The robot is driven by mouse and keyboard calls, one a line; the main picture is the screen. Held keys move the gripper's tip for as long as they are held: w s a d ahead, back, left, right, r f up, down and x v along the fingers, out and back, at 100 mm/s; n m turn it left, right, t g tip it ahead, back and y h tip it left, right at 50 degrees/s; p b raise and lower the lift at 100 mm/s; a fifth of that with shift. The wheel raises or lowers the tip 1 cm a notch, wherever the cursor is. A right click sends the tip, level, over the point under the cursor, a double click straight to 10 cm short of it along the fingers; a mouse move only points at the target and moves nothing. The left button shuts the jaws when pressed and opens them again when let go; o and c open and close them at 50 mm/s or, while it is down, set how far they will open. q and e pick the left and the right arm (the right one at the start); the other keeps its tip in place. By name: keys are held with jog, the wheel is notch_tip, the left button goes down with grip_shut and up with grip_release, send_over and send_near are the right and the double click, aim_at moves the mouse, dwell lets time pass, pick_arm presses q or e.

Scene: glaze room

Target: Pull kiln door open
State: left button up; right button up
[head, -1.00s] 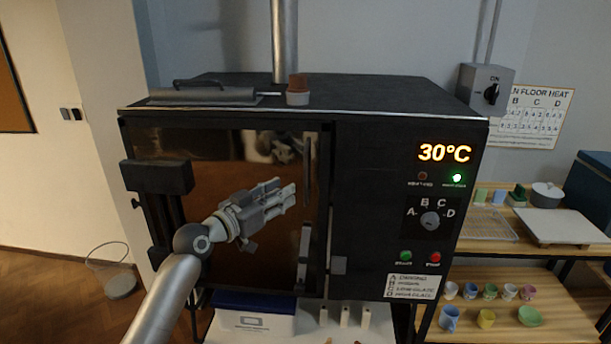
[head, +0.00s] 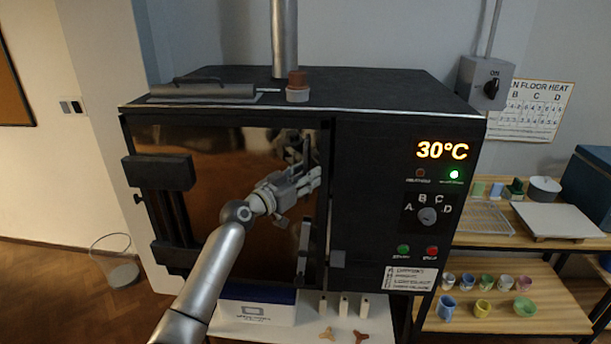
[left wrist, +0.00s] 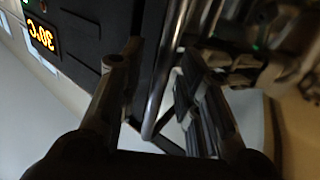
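The kiln (head: 375,160) is a large black box with a shiny brown, reflective door (head: 215,220) on its left half. The door looks shut. An upright handle bar (head: 304,240) runs along the door's right side. My left gripper (head: 316,178) is in front of the door at the handle, hiding its middle part. In the left wrist view, the gripper's two fingers (left wrist: 155,75) are apart, and the metal bar (left wrist: 167,75) runs between them. I see no clear contact with either finger. My right gripper is not in view.
The kiln's panel reads 30°C (head: 442,150), with a green light lit. A switch box (head: 485,82) is on the wall. Wooden shelves (head: 555,315) with cups stand at right. A white shelf (head: 255,335) with a box and props is below.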

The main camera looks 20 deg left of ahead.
pick_arm(q)
jog(key=shift+c, duration=0.5)
grip_shut()
